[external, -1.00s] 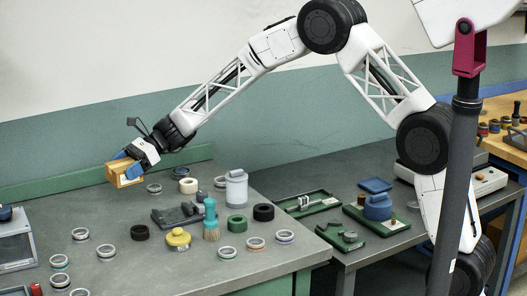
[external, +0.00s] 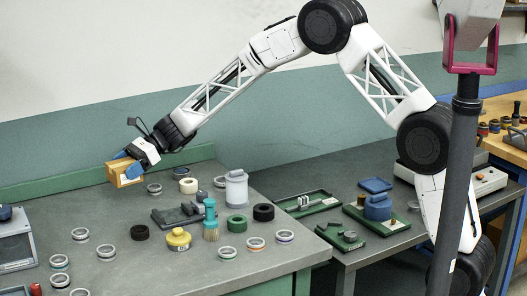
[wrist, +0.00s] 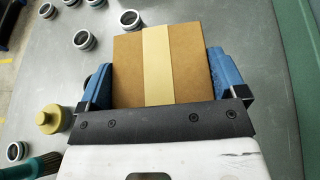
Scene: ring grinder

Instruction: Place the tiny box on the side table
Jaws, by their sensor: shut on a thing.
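The tiny box is a small brown cardboard box (external: 122,176) with a paler tape strip. It is held in the air above the far left part of the grey workbench (external: 195,265). My gripper (external: 126,160) is shut on it, with blue fingers on its two sides. In the wrist view the box (wrist: 188,70) fills the space between the blue fingers of my gripper (wrist: 160,75). A second grey table (external: 375,254) stands to the right of the workbench; I cannot tell for sure whether it is the side table.
Several metal rings, a yellow pot (external: 179,238), a teal brush (external: 210,220) and a white canister (external: 236,188) stand on the workbench. Green trays (external: 307,203) and a blue container (external: 378,207) occupy the second table. A wooden table (external: 504,150) is at far right.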

